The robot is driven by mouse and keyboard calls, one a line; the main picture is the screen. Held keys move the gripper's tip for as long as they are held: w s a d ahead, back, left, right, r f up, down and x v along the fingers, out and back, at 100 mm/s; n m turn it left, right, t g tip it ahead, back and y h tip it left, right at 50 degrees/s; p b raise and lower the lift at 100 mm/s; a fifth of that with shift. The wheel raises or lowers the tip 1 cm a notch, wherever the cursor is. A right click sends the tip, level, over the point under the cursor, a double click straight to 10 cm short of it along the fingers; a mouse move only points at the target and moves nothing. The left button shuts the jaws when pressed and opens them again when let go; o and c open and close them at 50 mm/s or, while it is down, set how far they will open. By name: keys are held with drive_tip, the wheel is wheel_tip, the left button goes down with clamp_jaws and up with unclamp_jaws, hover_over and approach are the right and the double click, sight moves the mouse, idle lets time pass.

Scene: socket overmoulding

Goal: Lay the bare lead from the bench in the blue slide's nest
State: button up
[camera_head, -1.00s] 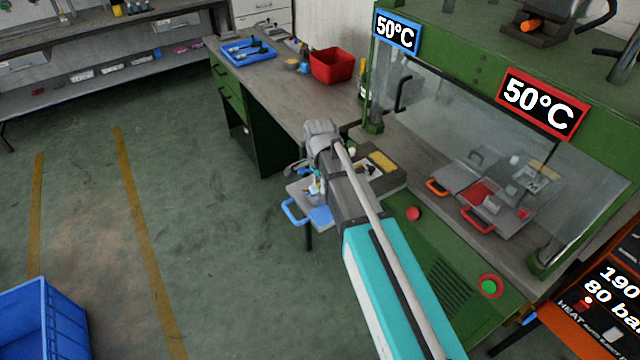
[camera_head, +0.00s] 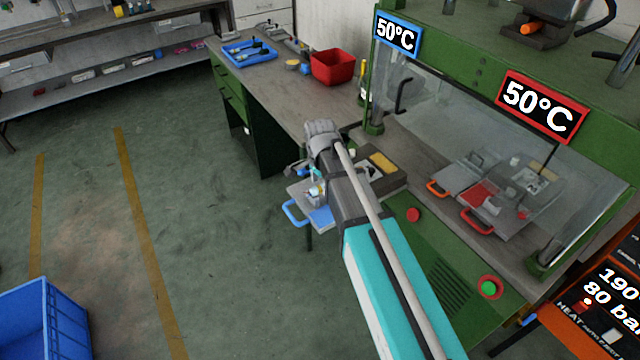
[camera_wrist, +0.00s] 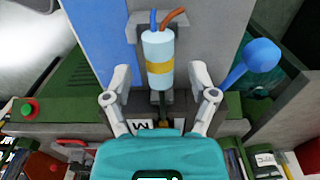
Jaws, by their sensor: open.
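The bare lead (camera_wrist: 158,62) is a pale blue cylinder with a yellow band; a blue and an orange wire leave its far end in the wrist view. It lies over the grey nest bracket (camera_wrist: 133,30) of the blue slide (camera_wrist: 103,35). My gripper (camera_wrist: 160,74) is open, one finger on each side of the lead, with visible gaps. How deep the lead sits is hard to tell. In the head view, the slide (camera_head: 319,216) with its blue handle (camera_head: 292,213) juts out from the green press, and my arm hides part of it.
A blue tray (camera_head: 232,60) and a red bin (camera_head: 333,67) stand on the bench (camera_head: 283,88). Slides with orange and red handles (camera_head: 476,221) are right of my arm, by the clear guard. The floor at left is open, with a blue crate (camera_head: 40,318) in the corner.

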drive_tip(key=shift+r+p, duration=3.7)
drive_tip(key=shift+r, duration=0.15)
drive_tip(key=s+d+n, duration=0.5)
drive_tip(key=s+d, duration=0.1)
drive_tip(key=d, duration=0.3)
drive_tip(key=s+d+n, duration=0.6)
drive_tip(key=s+d, duration=0.1)
drive_tip(key=d, duration=0.2)
drive_tip(key=shift+s+d, duration=0.25)
drive_tip(key=shift+c, duration=1.2)
